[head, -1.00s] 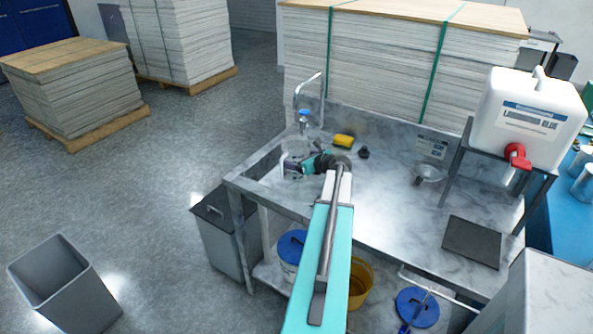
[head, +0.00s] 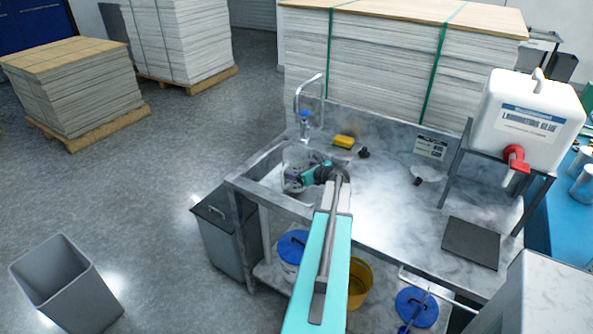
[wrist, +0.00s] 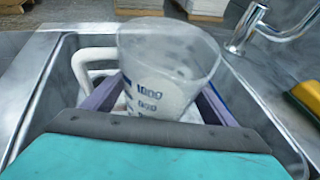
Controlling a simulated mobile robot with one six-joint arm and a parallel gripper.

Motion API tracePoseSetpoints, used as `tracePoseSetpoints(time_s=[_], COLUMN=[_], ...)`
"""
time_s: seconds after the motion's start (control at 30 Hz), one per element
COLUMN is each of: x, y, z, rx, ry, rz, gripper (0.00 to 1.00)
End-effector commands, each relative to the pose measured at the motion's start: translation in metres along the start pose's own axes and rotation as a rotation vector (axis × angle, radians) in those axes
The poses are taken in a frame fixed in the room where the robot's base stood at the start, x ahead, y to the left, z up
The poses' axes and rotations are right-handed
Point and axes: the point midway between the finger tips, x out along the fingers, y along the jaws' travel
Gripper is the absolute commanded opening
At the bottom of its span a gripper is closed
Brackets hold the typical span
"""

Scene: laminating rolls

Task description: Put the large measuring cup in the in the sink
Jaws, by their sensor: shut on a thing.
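The large measuring cup (wrist: 168,70) is clear, with a white handle on its left and dark printed marks. In the wrist view it stands roughly upright between the purple fingers of my gripper (wrist: 155,100), which is shut on it. The sink (wrist: 262,112) is a metal basin, and its walls show around and below the cup. In the head view the cup (head: 296,157) and my gripper (head: 298,177) are over or inside the sink (head: 262,170). My gripper partly hides the cup there. I cannot tell whether the cup touches the sink floor.
A tap (head: 304,100) rises behind the sink. A yellow sponge (head: 344,141) and a small black item (head: 364,153) lie to its right. A white container (head: 527,115) with a red spout stands on a rack at the right. The marble counter's middle (head: 390,205) is clear.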

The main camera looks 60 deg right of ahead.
Motion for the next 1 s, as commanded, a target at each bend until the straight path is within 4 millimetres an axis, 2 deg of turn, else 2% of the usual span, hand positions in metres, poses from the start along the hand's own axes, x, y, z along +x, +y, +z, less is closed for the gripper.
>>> tracePoseSetpoints(time_s=[0.57,0.6,0.7,1.0], x=[0.0039,0.0041,0.0039,0.0039], y=[0.0000,0.0001,0.0001,0.0003], z=[-0.0086,-0.0096,-0.0093,-0.0088], rx=[0.001,0.000,0.000,0.000], ry=[-0.003,-0.001,-0.001,-0.001], rz=[-0.001,-0.001,-0.001,-0.001], gripper=[0.39,0.83,0.98,0.98])
